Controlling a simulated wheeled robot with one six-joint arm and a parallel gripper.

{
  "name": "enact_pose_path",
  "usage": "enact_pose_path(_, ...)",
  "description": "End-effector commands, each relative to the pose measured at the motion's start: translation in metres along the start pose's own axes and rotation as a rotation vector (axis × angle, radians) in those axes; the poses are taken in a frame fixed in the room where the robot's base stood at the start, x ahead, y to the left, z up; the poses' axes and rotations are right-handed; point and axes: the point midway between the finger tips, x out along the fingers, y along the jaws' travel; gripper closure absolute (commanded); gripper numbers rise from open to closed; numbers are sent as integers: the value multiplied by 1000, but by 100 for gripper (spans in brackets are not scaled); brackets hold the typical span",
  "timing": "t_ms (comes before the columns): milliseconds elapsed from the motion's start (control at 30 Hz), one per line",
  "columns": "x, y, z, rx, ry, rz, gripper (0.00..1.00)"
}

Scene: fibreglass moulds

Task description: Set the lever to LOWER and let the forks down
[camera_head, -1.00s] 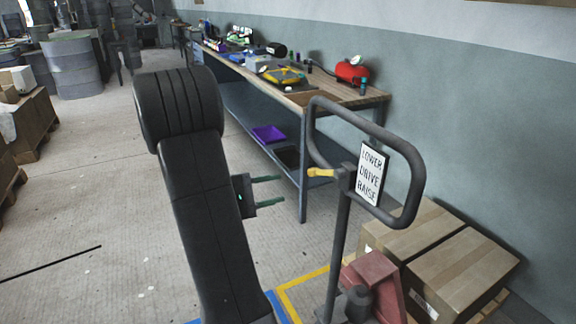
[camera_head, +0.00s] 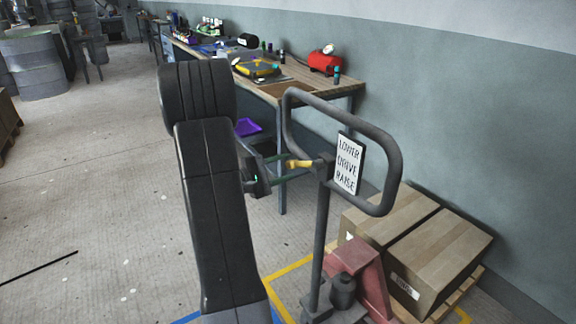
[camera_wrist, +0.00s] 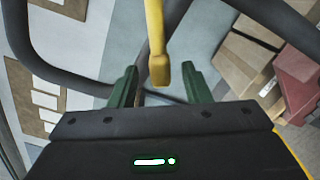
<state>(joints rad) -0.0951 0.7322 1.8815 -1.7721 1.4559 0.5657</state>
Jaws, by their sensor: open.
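The yellow lever (camera_head: 304,163) sticks out to the left from the top of the pallet jack's post, beside the dark loop handle (camera_head: 392,165). A white sign (camera_head: 347,165) on the handle reads LOWER, DRIVE, RAISE from top to bottom. My gripper (camera_head: 282,170) is open, its fingers pointing right at the lever. In the wrist view the lever's blunt end (camera_wrist: 160,72) lies between the two green fingertips (camera_wrist: 161,80), with a gap on each side. The pallet jack's red body (camera_head: 360,275) stands below; its forks are hidden under the load.
Cardboard boxes (camera_head: 437,262) sit on a wooden pallet behind the jack, close to the wall. A workbench (camera_head: 281,190) with tools and a red compressor (camera_head: 325,61) runs along the wall. Yellow floor tape (camera_head: 284,270) marks the bay. The floor to the left is mostly clear.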

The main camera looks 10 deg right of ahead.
Motion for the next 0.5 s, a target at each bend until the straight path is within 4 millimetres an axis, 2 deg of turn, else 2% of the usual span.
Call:
enact_pose_path(200,18,0,0,0,-1,-1,56)
enact_pose_path(500,21,0,0,-1,1,0,56)
